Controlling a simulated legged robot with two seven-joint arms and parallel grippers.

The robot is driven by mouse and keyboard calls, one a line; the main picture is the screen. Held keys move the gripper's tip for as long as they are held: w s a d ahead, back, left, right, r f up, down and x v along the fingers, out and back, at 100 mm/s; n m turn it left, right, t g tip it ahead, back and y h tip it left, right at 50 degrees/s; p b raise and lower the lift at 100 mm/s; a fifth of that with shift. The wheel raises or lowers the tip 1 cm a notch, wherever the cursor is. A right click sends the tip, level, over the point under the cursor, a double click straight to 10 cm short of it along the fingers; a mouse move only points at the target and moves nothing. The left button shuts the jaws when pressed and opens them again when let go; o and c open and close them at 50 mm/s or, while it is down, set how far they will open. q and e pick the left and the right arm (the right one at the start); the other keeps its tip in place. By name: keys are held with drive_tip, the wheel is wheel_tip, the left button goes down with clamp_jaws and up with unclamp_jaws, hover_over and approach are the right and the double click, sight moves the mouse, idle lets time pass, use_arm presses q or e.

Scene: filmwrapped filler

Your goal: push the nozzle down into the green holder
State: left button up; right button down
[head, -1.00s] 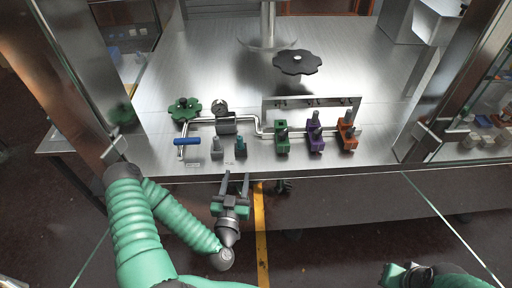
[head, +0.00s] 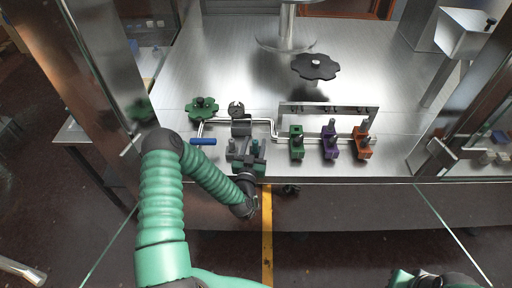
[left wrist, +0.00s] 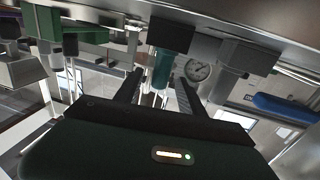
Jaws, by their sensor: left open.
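The teal nozzle (head: 255,147) stands near the front edge of the steel worktop. It shows in the left wrist view (left wrist: 162,70) between the two fingers, under a dark block. My left gripper (head: 246,148) is open, with its fingers around the nozzle; I cannot tell whether they touch it. A grey nozzle (left wrist: 232,68) is beside it in the left wrist view. The green holder (head: 297,148) stands to the right of my gripper, in front of a pipe. It also shows in the left wrist view (left wrist: 88,34). My right gripper (head: 420,278) is low at the right edge, its fingers unclear.
Purple (head: 331,148) and orange (head: 363,145) holders stand right of the green one. A green handwheel (head: 202,108) and a blue handle (head: 203,141) are at left. A black handwheel (head: 315,66) is farther back. Steel frame posts stand at both sides.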

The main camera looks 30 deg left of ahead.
use_arm(q)
drive_tip(key=shift+w+a+f, duration=0.2)
drive_tip(key=shift+w+a, duration=0.45)
drive_tip(key=shift+a, duration=0.05)
drive_tip(key=shift+d+r, duration=0.15)
drive_tip(key=shift+d, duration=0.4)
drive_tip(key=c, duration=0.3)
drive_tip(key=shift+d+r, duration=0.15)
drive_tip(key=shift+d, duration=0.2)
drive_tip(key=c, duration=0.5)
clamp_jaws()
drive_tip(key=shift+s+a+f, duration=0.1)
drive_tip(key=shift+a+f, duration=0.1)
drive_tip(key=shift+a, duration=0.4)
drive_tip(key=shift+r, duration=0.1)
use_arm(e)
drive_tip(key=shift+s+a, duration=0.1)
drive_tip(key=shift+a, duration=0.2)
